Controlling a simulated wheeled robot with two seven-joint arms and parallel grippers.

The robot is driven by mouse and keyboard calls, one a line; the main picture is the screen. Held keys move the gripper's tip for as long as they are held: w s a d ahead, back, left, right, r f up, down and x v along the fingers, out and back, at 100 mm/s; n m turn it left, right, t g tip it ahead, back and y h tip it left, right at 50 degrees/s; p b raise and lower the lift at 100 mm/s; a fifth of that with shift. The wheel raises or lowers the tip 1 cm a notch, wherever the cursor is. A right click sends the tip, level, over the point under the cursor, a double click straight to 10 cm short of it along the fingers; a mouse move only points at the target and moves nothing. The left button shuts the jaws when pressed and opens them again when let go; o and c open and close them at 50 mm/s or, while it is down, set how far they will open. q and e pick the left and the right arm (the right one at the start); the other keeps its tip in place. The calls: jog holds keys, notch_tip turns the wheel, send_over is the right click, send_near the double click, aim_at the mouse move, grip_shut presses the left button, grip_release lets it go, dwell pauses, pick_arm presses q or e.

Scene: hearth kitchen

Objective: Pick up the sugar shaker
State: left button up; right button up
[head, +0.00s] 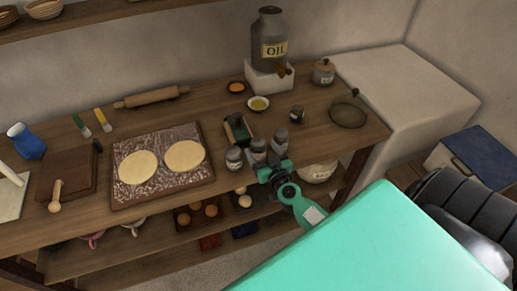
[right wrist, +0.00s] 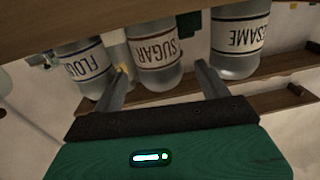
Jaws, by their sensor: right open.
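The sugar shaker (right wrist: 153,50) is a grey cylinder with a SUGAR label, between a FLOUR shaker (right wrist: 86,65) and a SESAME shaker (right wrist: 238,42). In the head view it is the middle one (head: 258,146) of three shakers at the counter's front edge. My right gripper (right wrist: 161,68) is open and empty. In the head view the gripper (head: 268,172) is just in front of the shakers. My left gripper is not in view.
A dark green box (head: 237,130) stands behind the shakers. A dough board (head: 150,196) lies to their left, and a small dark metal cup (head: 297,114) and a round pan (head: 348,113) to the right. A shelf with eggs (head: 211,210) is below the counter.

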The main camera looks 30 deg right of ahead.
jog(key=w, duration=0.3)
jog(key=w+f, duration=0.1)
jog(key=w, duration=0.1)
jog(key=shift+d+b, duration=0.35)
jog(key=shift+b, duration=0.05)
jog(key=shift+r, duration=0.1)
jog(key=c, duration=1.1)
jog(key=shift+r, duration=0.15)
